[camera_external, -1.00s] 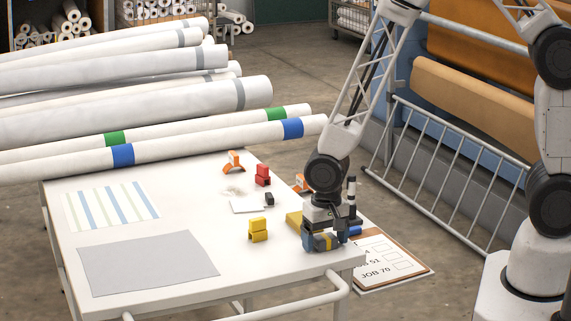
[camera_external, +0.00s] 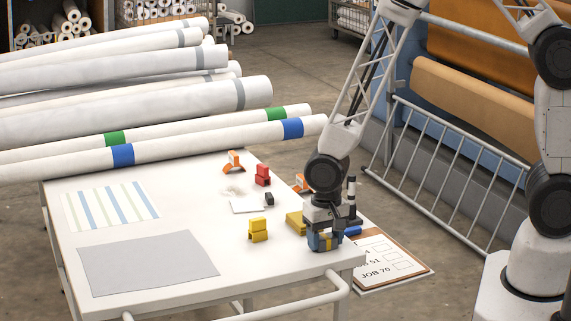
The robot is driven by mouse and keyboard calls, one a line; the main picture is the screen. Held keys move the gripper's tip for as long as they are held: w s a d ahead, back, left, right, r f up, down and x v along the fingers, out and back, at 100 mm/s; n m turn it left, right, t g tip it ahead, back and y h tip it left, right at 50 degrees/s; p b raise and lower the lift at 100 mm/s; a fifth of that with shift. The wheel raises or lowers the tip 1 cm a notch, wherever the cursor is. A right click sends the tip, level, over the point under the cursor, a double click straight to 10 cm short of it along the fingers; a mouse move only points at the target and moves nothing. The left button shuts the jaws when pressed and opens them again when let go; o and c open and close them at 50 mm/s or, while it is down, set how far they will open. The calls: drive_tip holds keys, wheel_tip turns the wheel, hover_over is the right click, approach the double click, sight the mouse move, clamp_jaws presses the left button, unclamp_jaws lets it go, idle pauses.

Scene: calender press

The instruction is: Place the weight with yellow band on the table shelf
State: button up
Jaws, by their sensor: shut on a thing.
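The weight with yellow band (camera_external: 327,244) is a small dark block with a yellow stripe. It is at the front right corner of the white table (camera_external: 190,225). My gripper (camera_external: 325,240) points down over it and is shut on it, with its blue fingers at the sides. The fingers hide much of the weight. I cannot tell whether it still touches the tabletop. I cannot make out a separate shelf of the table in this view.
Yellow blocks (camera_external: 258,230), a red block (camera_external: 263,175) and orange pieces (camera_external: 233,161) are on the table. A clipboard (camera_external: 385,262) lies past its right edge. Long white rolls (camera_external: 200,140) lie at the back. The grey sheet (camera_external: 148,262) area is clear.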

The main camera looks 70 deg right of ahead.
sight(325, 237)
drive_tip(key=shift+r, duration=0.2)
drive_tip(key=shift+r, duration=1.65)
drive_tip(key=s+d+r, duration=0.1)
drive_tip(key=s+d, duration=0.1)
drive_tip(key=s, duration=1.3)
drive_tip(key=shift+s+r, duration=0.2)
drive_tip(key=shift+s, duration=0.2)
drive_tip(key=w+d+f, duration=0.4)
drive_tip(key=d, duration=0.4)
drive_tip(key=w+d+f, duration=0.4)
drive_tip(key=w+d, duration=0.1)
drive_tip(key=d, duration=0.4)
drive_tip(key=w+d+f, duration=0.4)
drive_tip(key=d, duration=0.5)
drive_tip(key=shift+w+d+f, duration=0.1)
drive_tip(key=shift+w+f, duration=0.15)
drive_tip(key=shift+f, duration=0.15)
